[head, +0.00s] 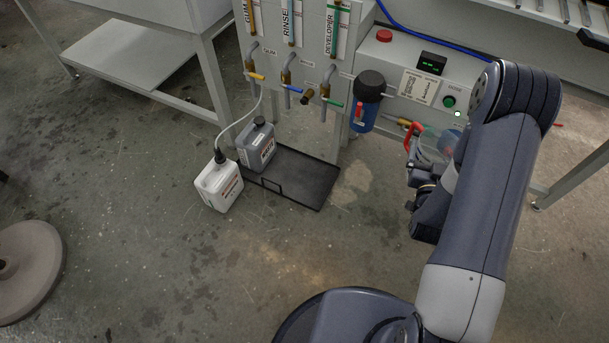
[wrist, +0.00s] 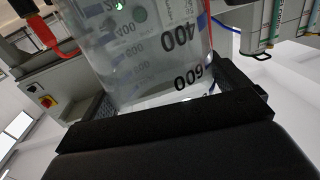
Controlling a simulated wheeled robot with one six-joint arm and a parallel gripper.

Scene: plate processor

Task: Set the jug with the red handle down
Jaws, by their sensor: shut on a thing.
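The clear jug with the red handle (head: 413,133) is at the right in the head view, in front of the processor's control side and partly hidden by my arm. In the wrist view the jug's clear wall (wrist: 145,50) fills the upper middle, with its 400 and 600 marks upside down. My gripper (wrist: 168,92) is shut on the jug, with a dark finger on each side of it. The red handle also shows at the upper left of the wrist view. The jug appears held up off the floor, and its base is hidden in the head view.
A black tray (head: 310,186) lies on the floor below the taps (head: 288,80), with a grey canister (head: 256,148) on it. A white canister (head: 218,186) stands beside its left end. A blue filter housing (head: 363,116) hangs near the jug. The floor in front is clear.

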